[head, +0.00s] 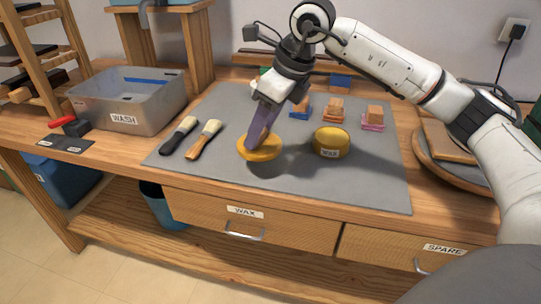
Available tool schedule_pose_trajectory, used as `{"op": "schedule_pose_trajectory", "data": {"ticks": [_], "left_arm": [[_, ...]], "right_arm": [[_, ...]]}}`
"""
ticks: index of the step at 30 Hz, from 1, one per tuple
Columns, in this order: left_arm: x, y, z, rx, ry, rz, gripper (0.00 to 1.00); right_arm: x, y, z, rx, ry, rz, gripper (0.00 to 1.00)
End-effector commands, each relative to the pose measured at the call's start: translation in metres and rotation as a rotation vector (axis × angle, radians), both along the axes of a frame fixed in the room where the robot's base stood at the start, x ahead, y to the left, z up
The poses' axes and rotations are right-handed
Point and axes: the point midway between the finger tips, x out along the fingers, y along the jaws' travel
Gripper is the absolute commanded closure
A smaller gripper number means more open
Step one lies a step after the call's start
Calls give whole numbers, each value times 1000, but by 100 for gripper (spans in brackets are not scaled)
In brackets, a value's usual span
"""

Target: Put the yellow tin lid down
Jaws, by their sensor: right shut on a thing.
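The yellow tin lid (268,153) is at the front middle of the grey mat. My right gripper (258,143) reaches down from above and is shut on the lid. A shadow shows on the mat below the lid's front edge, so the lid looks slightly above the mat. The yellow wax tin (331,143) stands on the mat to the right of the lid, apart from it, with a label on its front. My left gripper is not in view.
Two brushes (204,139) lie left of the lid on the grey mat (330,185). Small coloured blocks (335,104) stand behind the tin. A grey wash basin (128,98) is at the left. The front right of the mat is clear.

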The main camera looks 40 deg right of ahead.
Motion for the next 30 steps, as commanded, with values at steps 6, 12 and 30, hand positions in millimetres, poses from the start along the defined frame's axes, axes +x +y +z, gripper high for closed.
{"op": "schedule_pose_trajectory", "data": {"ticks": [6,12,30], "left_arm": [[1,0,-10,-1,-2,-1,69],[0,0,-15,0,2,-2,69],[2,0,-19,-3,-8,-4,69]], "right_arm": [[25,-25,21,2,-4,-539,74],[37,-44,35,4,1,-883,74],[39,-51,-31,4,6,-981,74]]}}
